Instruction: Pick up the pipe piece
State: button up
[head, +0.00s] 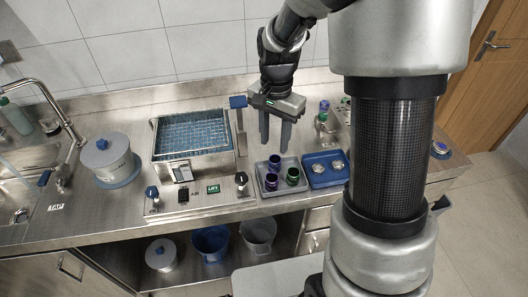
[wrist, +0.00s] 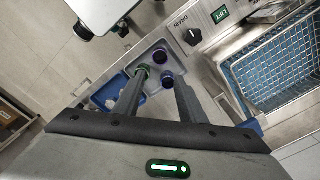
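Several short dark cup-like cylinders stand in a grey tray (head: 262,189) on the steel counter; I cannot tell which is the pipe piece. In the head view they are a purple one at the back (head: 274,163), a purple one at the front (head: 271,183) and a green-rimmed one (head: 292,177). My gripper (head: 275,145) points down above and behind the tray. It is open, with nothing visible between the fingers. In the wrist view, my fingertips (wrist: 155,78) overlap the tray (wrist: 149,52), and the left one partly covers the green-rimmed piece (wrist: 145,67).
A blue tray (head: 318,183) with round silvery parts sits right of the grey tray. A steel bath with a blue basket (head: 193,132) and a control panel with knobs (head: 200,194) stand left. A stand with coloured pieces (head: 323,113) is behind, right. The counter's front edge is close.

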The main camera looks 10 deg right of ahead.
aim_at(273, 177)
notch_tip(273, 177, down, 17)
jog(key=shift+a+r+p, duration=0.15)
jog(key=shift+r+p, duration=0.05)
jog(key=shift+p, duration=0.4)
jog(key=c, duration=0.8)
jog(key=shift+o, duration=0.2)
jog(key=shift+r, duration=0.1)
